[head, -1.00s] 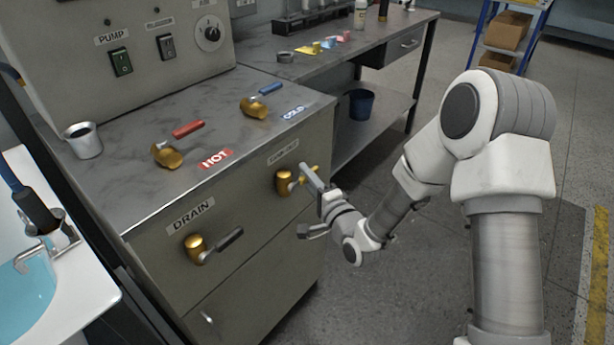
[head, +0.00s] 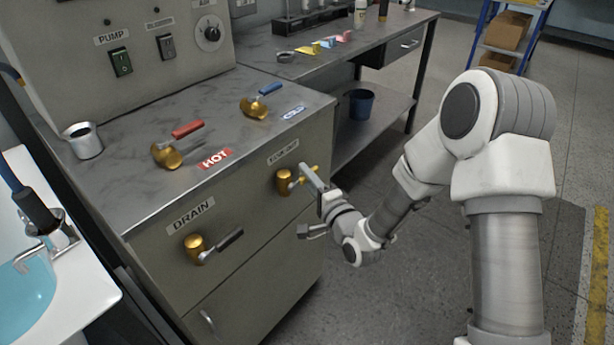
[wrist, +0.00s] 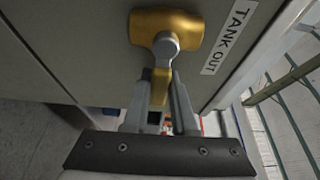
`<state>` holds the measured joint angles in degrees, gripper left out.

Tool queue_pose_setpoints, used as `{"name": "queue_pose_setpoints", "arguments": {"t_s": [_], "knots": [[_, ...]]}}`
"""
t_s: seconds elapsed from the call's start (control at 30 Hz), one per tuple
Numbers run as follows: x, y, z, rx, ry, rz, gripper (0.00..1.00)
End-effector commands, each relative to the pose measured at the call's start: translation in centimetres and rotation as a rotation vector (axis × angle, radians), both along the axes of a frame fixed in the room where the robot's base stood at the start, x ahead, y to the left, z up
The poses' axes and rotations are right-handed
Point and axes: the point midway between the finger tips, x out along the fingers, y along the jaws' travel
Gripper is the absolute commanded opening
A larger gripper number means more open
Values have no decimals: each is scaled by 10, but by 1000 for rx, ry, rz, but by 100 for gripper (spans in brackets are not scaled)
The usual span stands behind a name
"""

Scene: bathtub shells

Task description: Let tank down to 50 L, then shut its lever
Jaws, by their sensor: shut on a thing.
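The brass tank outlet valve (head: 284,181) is on the cabinet front at the right. The wrist view shows its brass body (wrist: 166,28) beside a "TANK OUT" label (wrist: 230,36). Its lever (wrist: 160,88) runs down from the hub between my fingers. My gripper (head: 311,176) is at this lever and shut on it; it also shows in the wrist view (wrist: 165,100). No tank and no litre reading can be made out in these views.
The drain valve (head: 197,247) with a dark lever is lower left on the same front. A red hot lever (head: 187,129) and a blue cold lever (head: 270,88) are on the top. A metal cup (head: 84,141) stands at the left. Open floor lies right of the cabinet.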

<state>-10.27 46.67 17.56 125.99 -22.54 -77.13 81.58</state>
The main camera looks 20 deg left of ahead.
Motion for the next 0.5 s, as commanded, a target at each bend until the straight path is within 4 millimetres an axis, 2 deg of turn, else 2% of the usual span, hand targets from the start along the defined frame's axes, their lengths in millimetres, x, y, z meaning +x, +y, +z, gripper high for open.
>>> {"name": "queue_pose_setpoints", "arguments": {"t_s": [0.27, 0.5], "knots": [[0, -1, -2, 11, 32, 0, 0], [0, -1, -7, 62, 153, -2, 0]]}}
